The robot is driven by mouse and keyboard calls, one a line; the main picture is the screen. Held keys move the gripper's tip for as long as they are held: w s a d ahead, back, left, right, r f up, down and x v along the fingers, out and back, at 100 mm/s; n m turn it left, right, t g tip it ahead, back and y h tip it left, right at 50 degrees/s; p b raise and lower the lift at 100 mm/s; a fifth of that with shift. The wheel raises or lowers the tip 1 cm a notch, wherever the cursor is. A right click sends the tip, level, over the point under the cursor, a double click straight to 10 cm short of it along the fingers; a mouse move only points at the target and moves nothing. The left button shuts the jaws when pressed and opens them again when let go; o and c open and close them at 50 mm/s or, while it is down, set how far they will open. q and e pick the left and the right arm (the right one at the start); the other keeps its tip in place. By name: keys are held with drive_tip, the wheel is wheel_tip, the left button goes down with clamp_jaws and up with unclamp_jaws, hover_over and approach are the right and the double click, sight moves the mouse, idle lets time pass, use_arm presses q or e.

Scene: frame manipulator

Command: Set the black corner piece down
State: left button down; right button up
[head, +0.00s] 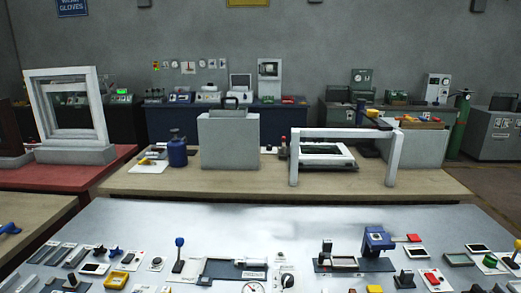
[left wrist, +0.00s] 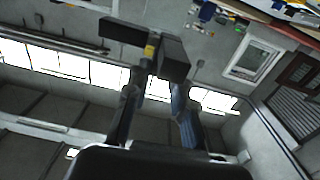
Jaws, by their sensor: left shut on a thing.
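In the left wrist view the black corner piece (left wrist: 172,57) is L-shaped, with one arm running to the upper left and a small yellow patch near its bend. My left gripper (left wrist: 155,80) is shut on it, with a finger on either side below the piece. The piece is held up in the air, with window-like bright panels and the room far behind it. The finger contact is partly dark and hard to make out. Neither gripper shows in the head view, and my right gripper is in no view.
In the head view a grey bench (head: 230,222) in front carries several small instruments. Behind it a wooden table (head: 440,190) holds a grey block (head: 229,140), a blue canister (head: 177,152) and a white gantry (head: 345,133). A white window frame (head: 98,103) stands at left.

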use_arm(q)
drive_tip(key=s+r+y, duration=0.1)
drive_tip(key=s+r, duration=0.2)
drive_tip(key=s, duration=0.1)
drive_tip(key=w+a+f, duration=0.3)
drive_tip(key=w, duration=0.5)
drive_tip(key=w+a+f+h, duration=0.1)
drive_tip(key=w+a+f, duration=0.2)
drive_tip(key=w, duration=0.5)
drive_tip(key=shift+a+f, duration=0.2)
drive_tip(key=shift+f, duration=0.2)
